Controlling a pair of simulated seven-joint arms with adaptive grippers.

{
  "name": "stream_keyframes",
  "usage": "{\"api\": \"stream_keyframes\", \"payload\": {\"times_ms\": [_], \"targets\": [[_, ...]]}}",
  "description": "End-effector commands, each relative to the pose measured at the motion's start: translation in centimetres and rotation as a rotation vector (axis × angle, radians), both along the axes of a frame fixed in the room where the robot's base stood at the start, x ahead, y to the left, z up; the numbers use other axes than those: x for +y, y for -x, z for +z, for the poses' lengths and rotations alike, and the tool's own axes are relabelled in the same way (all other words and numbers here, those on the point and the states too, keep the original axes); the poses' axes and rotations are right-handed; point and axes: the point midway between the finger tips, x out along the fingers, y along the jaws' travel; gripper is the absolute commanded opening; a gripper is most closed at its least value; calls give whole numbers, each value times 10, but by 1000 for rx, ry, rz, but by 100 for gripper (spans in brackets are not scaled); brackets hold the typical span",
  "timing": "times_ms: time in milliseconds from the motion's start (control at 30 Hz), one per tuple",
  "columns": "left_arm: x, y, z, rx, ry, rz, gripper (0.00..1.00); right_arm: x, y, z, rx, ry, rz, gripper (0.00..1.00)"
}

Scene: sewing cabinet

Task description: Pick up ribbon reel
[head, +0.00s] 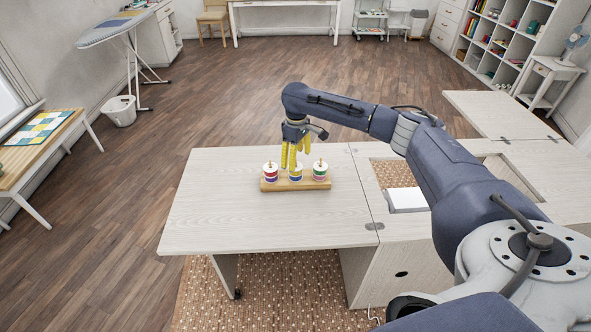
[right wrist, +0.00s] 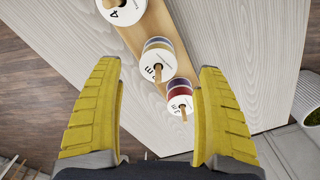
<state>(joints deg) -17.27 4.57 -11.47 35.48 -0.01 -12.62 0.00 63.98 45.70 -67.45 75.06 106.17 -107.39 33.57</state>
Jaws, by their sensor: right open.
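Three ribbon reels with white tops stand upright on pegs along a narrow wooden stand (head: 296,185) on the pale cabinet top. In the head view, the left reel (head: 270,173) has red and purple bands, the middle reel (head: 295,176) blue and yellow, and the right reel (head: 320,171) green and pink. My right gripper (head: 290,163) has yellow fingers, points down over the middle reel and partly hides it. In the right wrist view, its open, empty fingers (right wrist: 158,66) lie on either side of the middle reel (right wrist: 158,58). Contact cannot be told. My left gripper is out of view.
The pale tabletop (head: 220,215) around the stand is clear. To the right, the cabinet has a recessed opening with a white block (head: 407,199) in it. A white bin (head: 121,110) and ironing board (head: 115,28) stand far off at the left.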

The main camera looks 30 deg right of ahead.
Motion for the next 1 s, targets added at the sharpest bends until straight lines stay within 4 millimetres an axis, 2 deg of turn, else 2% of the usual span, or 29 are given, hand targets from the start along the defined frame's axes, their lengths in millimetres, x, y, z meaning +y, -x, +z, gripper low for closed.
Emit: {"api": "stream_keyframes", "payload": {"times_ms": [267,600,900,1000], "targets": [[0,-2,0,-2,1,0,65,0,0,-10,1,0,-2,74],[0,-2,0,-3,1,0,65,-1,-2,-49,1,0,-2,74],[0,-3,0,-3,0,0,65,-1,-3,-53,0,0,-1,75],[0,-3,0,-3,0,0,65,-1,-2,-53,0,0,-1,63]]}}
